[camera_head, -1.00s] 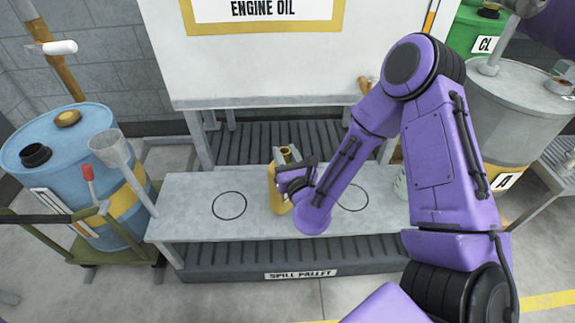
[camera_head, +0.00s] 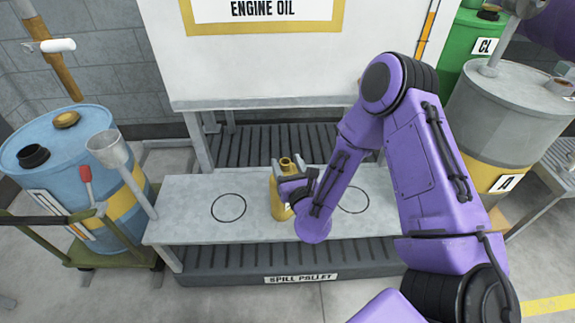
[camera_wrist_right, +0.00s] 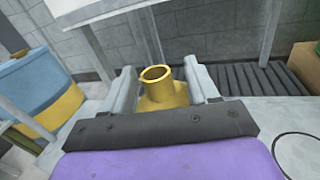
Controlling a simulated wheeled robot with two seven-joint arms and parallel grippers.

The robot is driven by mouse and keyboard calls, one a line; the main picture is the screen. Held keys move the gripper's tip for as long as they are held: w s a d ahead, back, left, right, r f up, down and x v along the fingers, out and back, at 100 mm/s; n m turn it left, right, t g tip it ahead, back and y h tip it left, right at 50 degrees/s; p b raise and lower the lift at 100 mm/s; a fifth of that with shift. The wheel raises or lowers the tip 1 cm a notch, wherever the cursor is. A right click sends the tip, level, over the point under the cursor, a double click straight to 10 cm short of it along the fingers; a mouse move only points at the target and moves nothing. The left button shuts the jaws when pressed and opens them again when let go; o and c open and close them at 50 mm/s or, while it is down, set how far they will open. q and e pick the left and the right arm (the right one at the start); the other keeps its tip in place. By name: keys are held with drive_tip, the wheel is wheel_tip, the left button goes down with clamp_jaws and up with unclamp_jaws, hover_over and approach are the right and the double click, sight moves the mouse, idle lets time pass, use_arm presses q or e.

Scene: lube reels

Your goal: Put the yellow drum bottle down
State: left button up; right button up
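The yellow drum bottle (camera_head: 279,193) is upright at the middle of the grey bench, between two drawn black circles. Its open round neck (camera_wrist_right: 157,74) points up in the right wrist view. My right gripper (camera_head: 292,186) reaches in from the right, with one finger on each side of the bottle's upper body; it looks shut on it. I cannot tell whether the bottle's base touches the bench top (camera_head: 185,200). The left circle (camera_head: 228,208) is empty; the right circle (camera_head: 353,199) is partly behind my arm. My left gripper is not in view.
A blue drum (camera_head: 62,150) on a green cart stands at the left, with a grey funnel (camera_head: 108,150) near the bench's left end. A grey drum (camera_head: 505,120) stands at the right. A white engine oil tank (camera_head: 265,65) rises behind the bench. The spill pallet (camera_head: 225,277) lies below.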

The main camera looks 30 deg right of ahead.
drive_tip(key=shift+s+a+r, duration=0.1)
drive_tip(key=shift+s, duration=0.05)
drive_tip(key=p+v, duration=0.1)
drive_tip(key=v, duration=1.1)
drive_tip(key=s+f+n+g+y, duration=0.2)
drive_tip(key=s+f+n+g, duration=0.25)
drive_tip(key=f+n, duration=1.1)
drive_tip(key=s+d+f+n+g, duration=0.1)
drive_tip(key=s+f+n+g, duration=0.2)
drive_tip(key=n, duration=0.6)
drive_tip(key=s+f+n+g, duration=0.4)
drive_tip(key=s+n+g, duration=0.2)
drive_tip(key=s+n, duration=0.2)
drive_tip(key=shift+s+d+n+g, duration=0.35)
drive_tip(key=shift+s+d, duration=0.05)
drive_tip(key=shift+s, duration=0.85)
